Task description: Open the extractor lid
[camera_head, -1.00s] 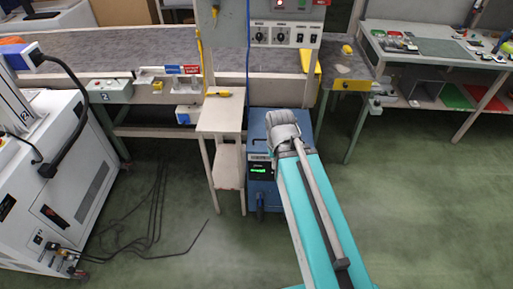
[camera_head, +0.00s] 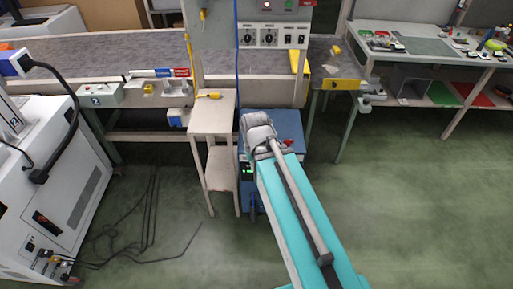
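The extractor appears to be the blue box (camera_head: 287,123) on the floor below the control panel, right of a small cream stand. Its top looks flat and closed, but my arm covers much of its top and front. A small green lit display shows on its front, left of my arm. A small red part shows on its top, beside my arm. My teal arm reaches up from the bottom right, and its grey joint overlaps the box in the picture. My gripper cannot be made out; it is hidden behind the arm or out of view.
The cream stand (camera_head: 211,119) is close on the box's left. A conveyor (camera_head: 120,60) runs behind, with a control panel (camera_head: 272,36) above the box. A white machine (camera_head: 50,190) with loose floor cables (camera_head: 150,215) stands left. Green floor at right is clear.

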